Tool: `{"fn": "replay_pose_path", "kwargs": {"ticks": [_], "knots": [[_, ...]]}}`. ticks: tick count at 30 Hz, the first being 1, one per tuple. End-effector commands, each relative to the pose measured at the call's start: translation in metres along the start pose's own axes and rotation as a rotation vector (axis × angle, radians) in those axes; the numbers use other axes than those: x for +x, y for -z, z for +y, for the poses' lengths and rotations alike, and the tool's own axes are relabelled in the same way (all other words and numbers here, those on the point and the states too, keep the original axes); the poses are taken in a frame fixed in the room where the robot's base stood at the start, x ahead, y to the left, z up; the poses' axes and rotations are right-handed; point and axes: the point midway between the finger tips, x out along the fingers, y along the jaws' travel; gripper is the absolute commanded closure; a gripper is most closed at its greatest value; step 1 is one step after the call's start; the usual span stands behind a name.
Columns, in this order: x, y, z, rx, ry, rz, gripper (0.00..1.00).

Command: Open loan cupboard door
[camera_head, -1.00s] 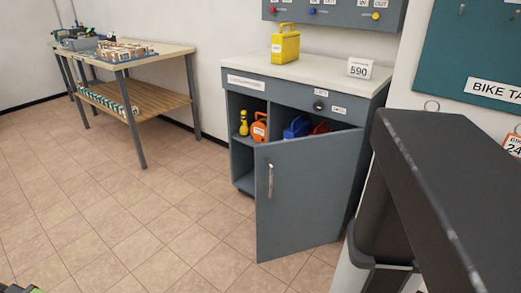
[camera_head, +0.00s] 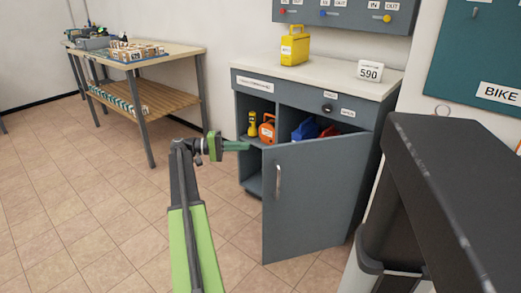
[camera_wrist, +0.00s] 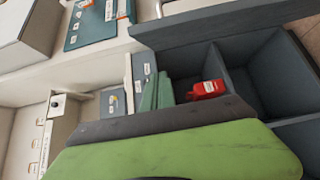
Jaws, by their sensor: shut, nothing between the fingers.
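The grey loan cupboard (camera_head: 250,105) stands against the wall. Its door (camera_head: 325,185) is partly open, swung out toward me with its free edge on the left. The door's silver handle (camera_head: 278,180) is upright near that edge. My gripper (camera_head: 246,146) is shut and empty, in front of the open compartments in this view and left of the door's top corner. I cannot tell whether it touches anything. In the wrist view, its teal fingers (camera_wrist: 156,92) point toward the cupboard interior and a red item (camera_wrist: 207,90). The door is not clearly identifiable there.
Inside are a yellow item (camera_head: 252,124), an orange case (camera_head: 267,130) and a blue item (camera_head: 306,129). A yellow box (camera_head: 295,48) and a 590 sign (camera_head: 369,71) stand on the worktop. A wooden table (camera_head: 150,62) stands left. A dark bin (camera_head: 383,225) stands right. Floor in front is clear.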

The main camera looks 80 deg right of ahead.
Motion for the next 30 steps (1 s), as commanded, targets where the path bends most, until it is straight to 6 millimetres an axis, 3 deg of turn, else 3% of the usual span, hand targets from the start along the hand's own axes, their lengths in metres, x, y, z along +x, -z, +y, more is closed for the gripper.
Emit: {"fn": "replay_pose_path", "kwargs": {"ticks": [14, 16, 21, 30], "knots": [[0.098, -0.002, -0.001, -0.001, 0.002, -0.001, 1.0], [0.098, -0.019, -0.001, -0.001, 0.002, 0.002, 1.0], [0.102, -0.036, -0.001, -0.001, 0.002, 0.001, 1.0], [0.103, -0.039, -0.001, -0.001, 0.003, 0.001, 1.0]]}}
